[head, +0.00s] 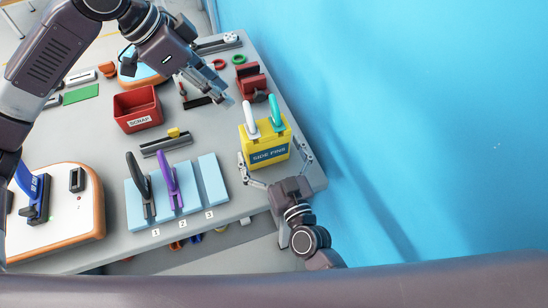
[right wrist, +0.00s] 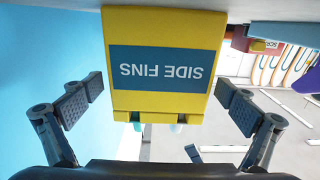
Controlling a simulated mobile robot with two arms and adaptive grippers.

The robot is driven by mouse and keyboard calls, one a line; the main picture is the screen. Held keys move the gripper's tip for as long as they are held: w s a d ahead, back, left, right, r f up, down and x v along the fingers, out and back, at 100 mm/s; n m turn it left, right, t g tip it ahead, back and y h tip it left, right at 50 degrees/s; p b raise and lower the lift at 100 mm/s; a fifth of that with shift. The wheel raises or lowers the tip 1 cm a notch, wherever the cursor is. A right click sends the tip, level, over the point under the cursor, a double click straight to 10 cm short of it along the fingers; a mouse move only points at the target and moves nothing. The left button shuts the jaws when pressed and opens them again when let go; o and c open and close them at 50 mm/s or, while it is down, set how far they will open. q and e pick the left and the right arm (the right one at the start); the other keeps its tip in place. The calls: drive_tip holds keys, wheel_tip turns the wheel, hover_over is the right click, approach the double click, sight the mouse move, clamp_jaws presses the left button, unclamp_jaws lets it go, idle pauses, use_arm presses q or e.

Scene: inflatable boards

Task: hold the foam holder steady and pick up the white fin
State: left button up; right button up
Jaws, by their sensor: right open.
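The yellow foam holder (head: 267,157), labelled SIDE FINS, stands near the table's right edge. The white fin (head: 249,118) stands upright in its left part, with a teal fin (head: 275,112) beside it. My right gripper (head: 276,168) is open, its fingers on either side of the holder's front. In the right wrist view the holder's labelled face (right wrist: 165,30) appears upside down between the spread fingers, with a gap on both sides. My left gripper (head: 224,95) is above the table, up and left of the white fin; its jaw opening is unclear.
A red SCRAP bin (head: 137,109) stands left of the holder. Light blue pads (head: 212,178) numbered 1 to 3 lie in front; a black fin (head: 139,182) and a purple fin (head: 171,184) stand on two of them. A red block (head: 251,80) sits behind the holder. A blue wall is right.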

drive_tip(key=shift+w+a, duration=0.2)
drive_tip(key=shift+w, duration=0.25)
use_arm(q)
drive_tip(key=shift+o, duration=0.4)
use_arm(e)
drive_tip(key=c, duration=1.1)
